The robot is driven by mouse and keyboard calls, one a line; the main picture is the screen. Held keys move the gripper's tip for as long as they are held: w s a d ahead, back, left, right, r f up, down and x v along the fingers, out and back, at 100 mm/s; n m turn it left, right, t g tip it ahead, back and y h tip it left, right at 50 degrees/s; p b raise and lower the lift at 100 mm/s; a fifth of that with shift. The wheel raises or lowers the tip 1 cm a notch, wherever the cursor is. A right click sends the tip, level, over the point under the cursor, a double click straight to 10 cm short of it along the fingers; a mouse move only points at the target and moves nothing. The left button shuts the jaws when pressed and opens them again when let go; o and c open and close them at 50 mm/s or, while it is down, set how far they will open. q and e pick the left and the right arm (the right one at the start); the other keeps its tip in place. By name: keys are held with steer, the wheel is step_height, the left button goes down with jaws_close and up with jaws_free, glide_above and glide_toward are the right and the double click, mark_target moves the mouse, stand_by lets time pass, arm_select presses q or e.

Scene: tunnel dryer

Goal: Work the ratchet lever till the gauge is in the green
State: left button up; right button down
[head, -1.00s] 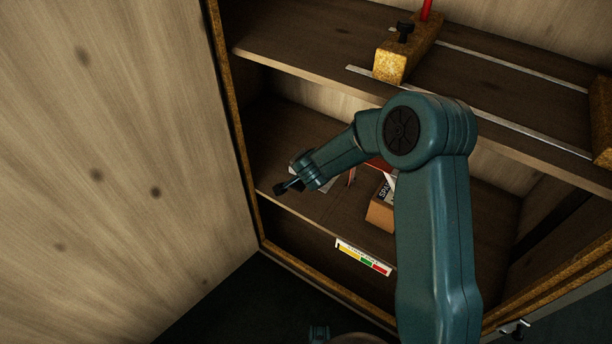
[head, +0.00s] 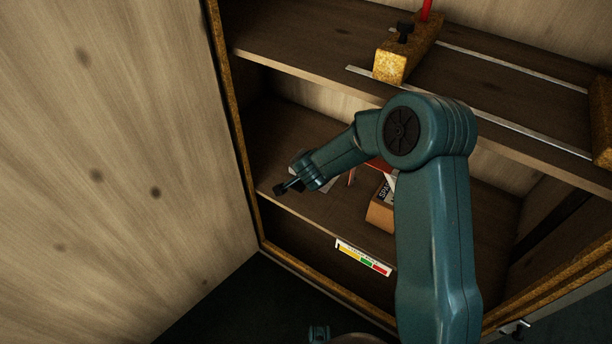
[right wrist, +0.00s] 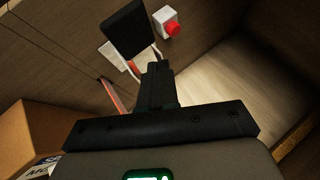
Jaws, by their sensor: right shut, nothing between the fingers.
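My right gripper (right wrist: 157,80) is shut and empty in the right wrist view. A black block-shaped grip on a pale rod, apparently the ratchet lever (right wrist: 124,28), stands just beyond the fingertips; I cannot tell whether they touch. In the head view my right gripper (head: 291,185) is small, over the left part of the lower shelf, with a dark block at its tip. The gauge (head: 363,258) is a white strip with yellow, green and red bands on the lower shelf's front edge. Its pointer cannot be made out. My left gripper is out of view.
A cardboard box (head: 380,215) stands on the lower shelf, partly behind my right arm; it also shows in the right wrist view (right wrist: 32,130). A yellow block (head: 391,62) sits on the upper shelf. A wooden panel (head: 110,160) stands left.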

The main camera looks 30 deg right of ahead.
stand_by(0.5)
steer(key=shift+f, duration=0.45)
steer(key=shift+s+a+f+b, duration=0.1)
steer(key=shift+a+f+b, duration=0.05)
steer(key=shift+f+b, duration=1)
stand_by(0.8)
steer(key=shift+s+a+f+b, duration=0.1)
steer(key=shift+a+f+b, duration=0.1)
steer(key=shift+f+b, duration=0.45)
stand_by(0.7)
steer(key=shift+p, duration=0.35)
step_height(320, 180, up, 3)
steer(key=p, duration=0.3)
steer(key=shift+r+p, duration=0.15)
steer(key=shift+p, duration=0.15)
steer(key=shift+r+p, duration=0.35)
steer(key=shift+r, duration=0.15)
steer(key=shift+d+f, duration=0.1)
steer(key=shift+d, duration=0.05)
